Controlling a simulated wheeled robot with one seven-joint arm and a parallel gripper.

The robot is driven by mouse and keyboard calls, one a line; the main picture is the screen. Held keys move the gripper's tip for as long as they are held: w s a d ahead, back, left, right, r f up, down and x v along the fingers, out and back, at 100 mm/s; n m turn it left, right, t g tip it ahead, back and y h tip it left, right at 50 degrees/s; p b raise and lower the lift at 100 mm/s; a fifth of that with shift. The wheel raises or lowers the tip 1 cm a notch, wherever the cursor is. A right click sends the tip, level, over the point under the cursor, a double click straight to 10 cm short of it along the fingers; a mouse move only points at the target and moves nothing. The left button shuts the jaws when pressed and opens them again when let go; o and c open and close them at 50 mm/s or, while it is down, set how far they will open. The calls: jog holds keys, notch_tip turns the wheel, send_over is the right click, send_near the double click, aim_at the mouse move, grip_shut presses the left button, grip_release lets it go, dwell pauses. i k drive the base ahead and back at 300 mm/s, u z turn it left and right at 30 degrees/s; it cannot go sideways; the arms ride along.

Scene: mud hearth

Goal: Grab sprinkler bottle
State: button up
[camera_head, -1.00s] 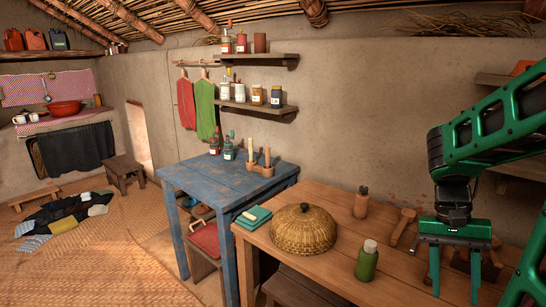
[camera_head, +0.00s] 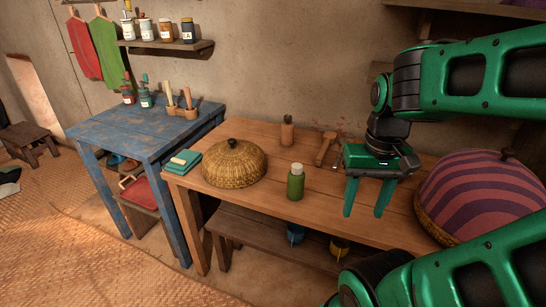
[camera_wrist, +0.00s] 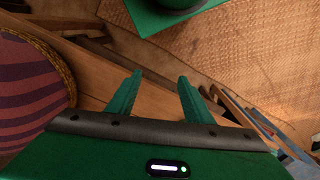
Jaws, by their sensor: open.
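A green bottle (camera_head: 295,183) with a pale cap stands upright on the brown wooden table (camera_head: 235,205), near its front edge. I cannot tell which of these is the sprinkler bottle. My green gripper (camera_head: 365,212) hangs over the wooden table, to the right of the green bottle and apart from it. Its fingers point down, open and empty. In the wrist view my gripper (camera_wrist: 160,76) shows its two fingers spread, with no bottle visible between them.
A woven dome basket (camera_head: 234,165) stands left of the green bottle. A wooden mallet (camera_head: 326,148) and wooden holder (camera_head: 286,131) lie behind. A striped dome (camera_head: 485,198) fills the table's right end. A bench (camera_head: 262,238) is below.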

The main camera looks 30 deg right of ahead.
aim_at(296, 184)
jog(key=k, duration=1)
jog(key=u, duration=0.8)
jog(key=i, duration=0.5)
jog(key=z, duration=0.3)
